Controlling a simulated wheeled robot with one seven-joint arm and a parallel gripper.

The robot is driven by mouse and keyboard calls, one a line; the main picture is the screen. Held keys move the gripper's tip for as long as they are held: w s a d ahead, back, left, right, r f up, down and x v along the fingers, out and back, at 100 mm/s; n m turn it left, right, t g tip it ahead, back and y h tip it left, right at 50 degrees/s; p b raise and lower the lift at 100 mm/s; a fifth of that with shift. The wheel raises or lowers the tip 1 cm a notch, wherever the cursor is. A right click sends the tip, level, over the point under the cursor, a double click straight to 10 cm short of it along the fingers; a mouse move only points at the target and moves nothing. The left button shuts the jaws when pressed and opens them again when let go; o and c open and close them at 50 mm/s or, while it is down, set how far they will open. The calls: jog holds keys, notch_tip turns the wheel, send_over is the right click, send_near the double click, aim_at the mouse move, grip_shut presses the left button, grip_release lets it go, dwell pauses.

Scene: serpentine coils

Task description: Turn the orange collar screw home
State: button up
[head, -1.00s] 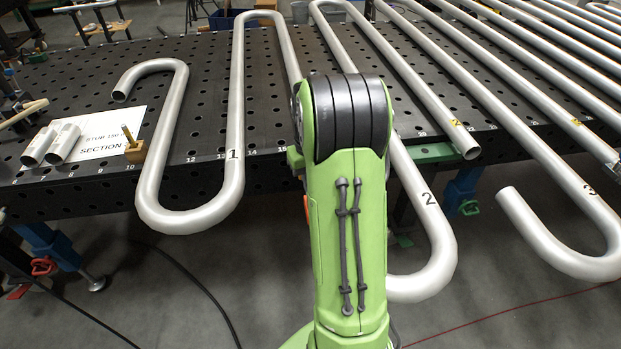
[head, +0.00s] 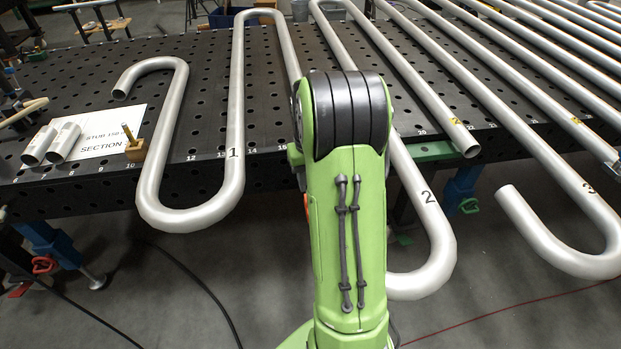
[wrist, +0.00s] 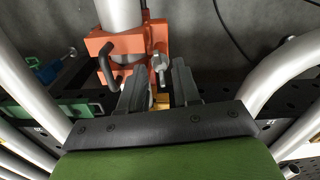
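The orange collar (wrist: 157,32) is a blocky clamp around a grey pipe (wrist: 119,14) at the top of the wrist view. A dark bent handle (wrist: 106,62) sits on its left side. A small silver screw head (wrist: 159,64) shows at its lower right. My gripper (wrist: 160,80) has its two grey fingers apart, one on each side of the line to the screw head. The screw head appears in the gap at or just beyond the fingertips; contact cannot be told. A yellowish part (wrist: 162,100) shows between the fingers. In the head view my arm hides the gripper and collar.
Silver serpentine coils (head: 236,110) lie on a black perforated table (head: 205,120) and overhang its front edge. A wooden block (head: 135,150), a white sign (head: 100,140) and short pipe stubs (head: 62,143) are at left. Pipes flank my gripper in the wrist view.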

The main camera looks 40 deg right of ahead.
notch_tip(320, 180, up, 16)
jog(key=p, duration=0.4)
jog(key=shift+f, duration=0.15)
jog(key=s+a+r+n+t, duration=0.15)
jog(key=a+r, duration=0.25)
jog(key=a, duration=0.6)
jog(key=s+a+f+n+t, duration=0.3)
jog(key=s+a+n+t, duration=0.1)
jog(key=s+a, duration=0.9)
jog(key=shift+s+a, duration=0.25)
jog(key=shift+s, duration=0.4)
